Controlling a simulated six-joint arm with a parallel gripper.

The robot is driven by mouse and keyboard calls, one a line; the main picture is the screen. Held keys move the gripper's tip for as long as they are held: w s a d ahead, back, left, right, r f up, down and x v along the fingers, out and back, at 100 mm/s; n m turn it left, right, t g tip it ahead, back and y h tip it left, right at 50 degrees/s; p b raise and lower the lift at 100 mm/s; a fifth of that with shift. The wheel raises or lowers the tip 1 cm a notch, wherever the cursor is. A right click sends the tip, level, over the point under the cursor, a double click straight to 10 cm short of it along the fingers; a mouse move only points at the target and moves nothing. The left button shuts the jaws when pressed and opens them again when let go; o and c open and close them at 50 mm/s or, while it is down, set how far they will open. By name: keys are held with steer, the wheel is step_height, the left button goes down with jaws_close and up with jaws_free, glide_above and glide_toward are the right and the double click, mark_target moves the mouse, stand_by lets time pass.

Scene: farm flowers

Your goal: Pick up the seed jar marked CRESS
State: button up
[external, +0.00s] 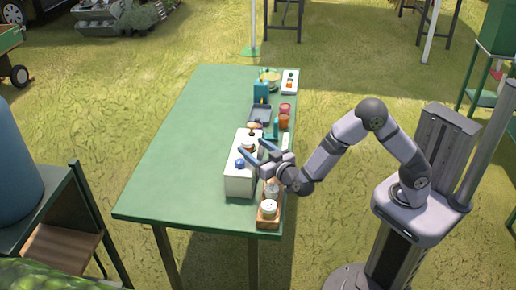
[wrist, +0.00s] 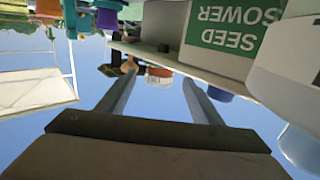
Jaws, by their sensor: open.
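My gripper (external: 250,149) is open over the white box (external: 238,184) near the table's right edge. Its two fingers also show in the wrist view (wrist: 158,84), where the scene is upside down. A small pale jar with an orange-brown band (wrist: 159,73) shows between and beyond the fingertips; I cannot tell whether they touch it. The box's green label (wrist: 230,28) reads SEED SOWER. A white-lidded jar (external: 269,208) stands in a wooden tray (external: 266,223) at the near right, with another jar (external: 272,188) behind it. No CRESS marking is readable in either view.
A blue-topped item (external: 240,163) sits on the box close to the fingers. Red (external: 285,109) and orange (external: 284,122) pots, a dark tray (external: 260,115) and a teal container (external: 261,92) stand farther back. The green table's left half (external: 180,150) is clear.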

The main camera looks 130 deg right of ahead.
mark_target(252, 145)
steer(key=shift+d+p, duration=0.3)
steer(key=shift+d, duration=1.8)
steer(key=c, duration=1.2)
steer(key=shift+o, duration=0.2)
